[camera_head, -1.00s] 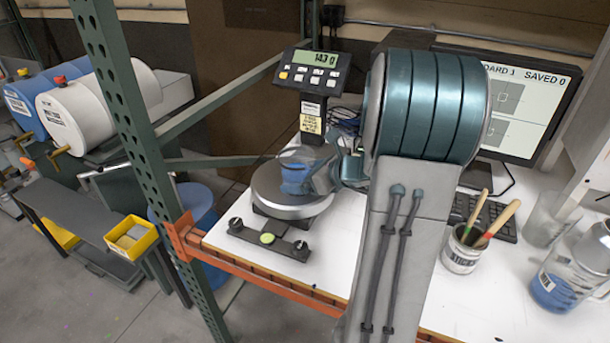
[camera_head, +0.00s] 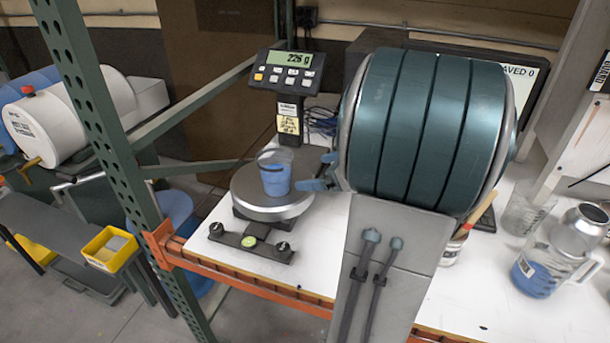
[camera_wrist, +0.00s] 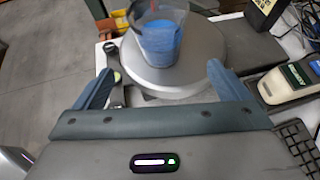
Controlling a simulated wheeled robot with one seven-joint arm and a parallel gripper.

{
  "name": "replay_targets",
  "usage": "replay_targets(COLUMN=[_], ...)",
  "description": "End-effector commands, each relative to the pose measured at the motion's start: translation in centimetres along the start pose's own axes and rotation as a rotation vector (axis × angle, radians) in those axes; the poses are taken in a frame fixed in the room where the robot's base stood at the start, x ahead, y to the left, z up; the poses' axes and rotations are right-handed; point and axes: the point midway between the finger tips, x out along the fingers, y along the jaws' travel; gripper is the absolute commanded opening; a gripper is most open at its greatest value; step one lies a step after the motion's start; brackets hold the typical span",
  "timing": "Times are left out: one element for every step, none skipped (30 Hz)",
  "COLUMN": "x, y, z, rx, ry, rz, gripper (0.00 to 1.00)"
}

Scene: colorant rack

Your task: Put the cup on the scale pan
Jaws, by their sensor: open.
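The cup (camera_head: 274,176) is clear with blue paint in it and stands upright on the round metal scale pan (camera_head: 246,200). The cup (camera_wrist: 158,40) and pan (camera_wrist: 205,62) also show in the wrist view. The scale display (camera_head: 290,58) reads what looks like 226 g. My gripper (camera_head: 328,176) is just right of the cup in the head view, partly hidden behind my arm. In the wrist view my gripper (camera_wrist: 158,85) has its fingers wide apart and empty, with the cup beyond them, clear of both.
An orange shelf beam (camera_head: 240,284) and a green post (camera_head: 100,120) edge the white table at the left. A pitcher (camera_head: 548,265) with blue liquid and a glass beaker (camera_head: 522,215) stand at the right. In the wrist view a keyboard (camera_wrist: 300,145) is at the lower right.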

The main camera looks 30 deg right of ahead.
Motion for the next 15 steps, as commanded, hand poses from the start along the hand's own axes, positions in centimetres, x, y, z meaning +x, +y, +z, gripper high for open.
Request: replay_targets(x=[-0.2, -0.1, 0.2, 0.5, 0.9, 1.4, 1.8, 2.2, 2.5, 2.7, 2.8, 2.7, 2.6, 2.4, 2.1], y=[0.3, 0.7, 1.5, 2.4, 3.5, 5.3, 6.7, 8.3, 10.6, 12.2, 13.7, 15.6, 16.9, 18.1, 19.4], z=[0.1, 0.1, 0.3, 0.5, 0.6, 0.8, 0.9, 0.9, 0.9, 0.7, 0.5, 0.2, -0.1, -0.4, -0.8], rx=[-0.013, -0.031, -0.069, -0.112, -0.165, -0.256, -0.338, -0.429, -0.564, -0.671, -0.78, -0.927, -1.038, -1.149, -1.3], ry=[0.005, 0.013, 0.028, 0.044, 0.064, 0.095, 0.123, 0.151, 0.187, 0.214, 0.238, 0.268, 0.287, 0.304, 0.325], rz=[0.006, 0.017, 0.038, 0.061, 0.09, 0.137, 0.177, 0.222, 0.286, 0.334, 0.385, 0.449, 0.497, 0.544, 0.605], gripper=[0.95, 0.95, 0.95, 0.95, 0.95, 0.95, 0.95, 0.95, 0.95, 0.95, 0.95, 0.95, 0.95, 0.95, 0.95])
